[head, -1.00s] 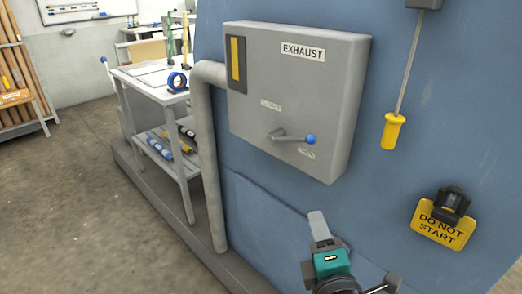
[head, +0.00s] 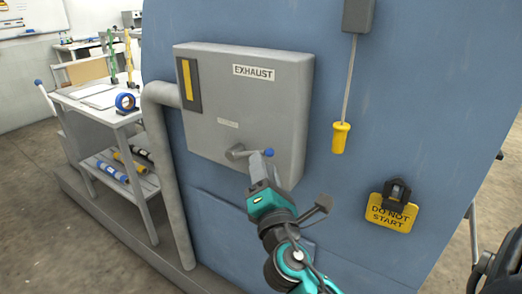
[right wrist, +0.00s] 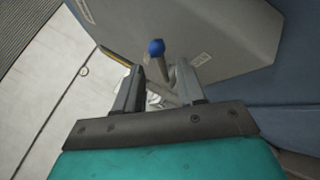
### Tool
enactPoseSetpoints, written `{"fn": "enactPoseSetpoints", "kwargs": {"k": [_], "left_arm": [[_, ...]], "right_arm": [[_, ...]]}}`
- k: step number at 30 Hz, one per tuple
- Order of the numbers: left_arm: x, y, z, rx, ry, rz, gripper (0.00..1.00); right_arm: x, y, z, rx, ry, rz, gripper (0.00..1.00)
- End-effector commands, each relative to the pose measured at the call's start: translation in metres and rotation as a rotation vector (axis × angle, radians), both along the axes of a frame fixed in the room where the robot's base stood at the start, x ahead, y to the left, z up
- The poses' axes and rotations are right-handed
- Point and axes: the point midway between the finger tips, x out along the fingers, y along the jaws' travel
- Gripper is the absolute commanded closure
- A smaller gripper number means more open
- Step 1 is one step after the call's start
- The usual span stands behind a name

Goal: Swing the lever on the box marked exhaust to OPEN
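The grey box marked EXHAUST (head: 215,95) is fixed to the blue machine wall. Its lever (head: 240,153) has a blue knob (head: 268,153) and points to the right. A small label (head: 228,123) above the pivot is too small to read. My right gripper (head: 258,165) is at the lever's knob end and hides part of it. In the right wrist view its two fingers (right wrist: 156,88) stand apart, with the lever between them and the blue knob (right wrist: 156,47) beyond the tips. I cannot tell whether a finger touches it. My left gripper is not in view.
A grey pipe (head: 168,170) runs down from the box's left side. A yellow pull handle (head: 341,138) hangs to the right. A yellow DO NOT START tag (head: 391,213) is lower right. A workbench (head: 110,110) with tools stands at left.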

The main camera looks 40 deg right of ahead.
Motion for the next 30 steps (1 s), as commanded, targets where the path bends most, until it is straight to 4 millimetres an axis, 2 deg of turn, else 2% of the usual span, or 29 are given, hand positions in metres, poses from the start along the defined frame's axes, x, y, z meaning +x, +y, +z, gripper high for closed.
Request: {"fn": "enactPoseSetpoints", "kwargs": {"k": [1,6,18,30], "left_arm": [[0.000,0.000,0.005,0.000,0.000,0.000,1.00],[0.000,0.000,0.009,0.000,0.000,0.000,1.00],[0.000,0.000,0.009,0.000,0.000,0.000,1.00],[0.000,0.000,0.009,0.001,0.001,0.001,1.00]], "right_arm": [[0.008,-0.004,0.005,-0.001,-0.002,-0.001,0.61],[0.025,-0.011,0.008,0.000,0.000,0.000,0.61],[0.030,-0.014,0.008,0.001,0.000,0.000,0.62],[0.030,-0.014,0.008,0.001,0.000,0.000,1.00]]}}
